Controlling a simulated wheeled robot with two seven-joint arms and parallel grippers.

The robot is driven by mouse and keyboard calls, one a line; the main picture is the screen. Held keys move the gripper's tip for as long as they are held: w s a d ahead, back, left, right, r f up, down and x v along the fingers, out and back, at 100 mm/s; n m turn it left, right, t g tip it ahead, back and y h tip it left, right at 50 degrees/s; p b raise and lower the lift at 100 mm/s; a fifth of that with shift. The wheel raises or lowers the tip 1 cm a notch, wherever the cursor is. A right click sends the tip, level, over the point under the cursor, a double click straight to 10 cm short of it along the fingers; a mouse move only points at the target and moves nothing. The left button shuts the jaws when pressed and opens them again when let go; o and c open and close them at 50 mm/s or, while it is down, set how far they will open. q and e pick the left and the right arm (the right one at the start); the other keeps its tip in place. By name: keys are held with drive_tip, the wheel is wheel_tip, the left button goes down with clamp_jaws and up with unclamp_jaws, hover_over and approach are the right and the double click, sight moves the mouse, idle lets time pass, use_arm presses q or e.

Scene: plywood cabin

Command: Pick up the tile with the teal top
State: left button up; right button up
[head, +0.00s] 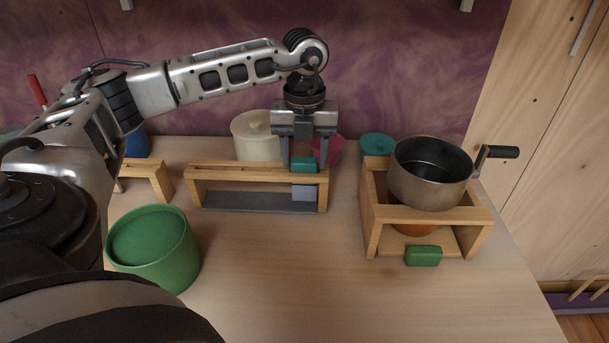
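The tile with the teal top (305,165) stands in the slotted top of a low wooden rack (235,175). Its teal part shows above the front bar, and a grey-blue part (305,193) below the bar seems to be its lower half. My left gripper (305,161) points straight down over the rack's right end. Its two fingers are apart, one on each side of the teal top. Whether they press on the tile is too small to tell. My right gripper is not in view.
A metal pot (431,171) sits on a wooden stand (370,213) at right, with a green block (423,256) before it. A green tub (155,249) stands front left. Behind the rack are a cream lidded pot (255,137) and a pink container (333,149). The front middle is clear.

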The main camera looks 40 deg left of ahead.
use_arm(q)
drive_tip(key=c, duration=0.4)
drive_tip(key=shift+r, duration=0.1)
wheel_tip(320, 180, up, 12)
drive_tip(key=s+d+b, duration=0.1)
drive_tip(key=s+d, duration=1)
drive_tip(key=s, duration=0.2)
drive_tip(key=shift+s+d+b, duration=0.3)
drive_tip(key=shift+s, duration=0.1)
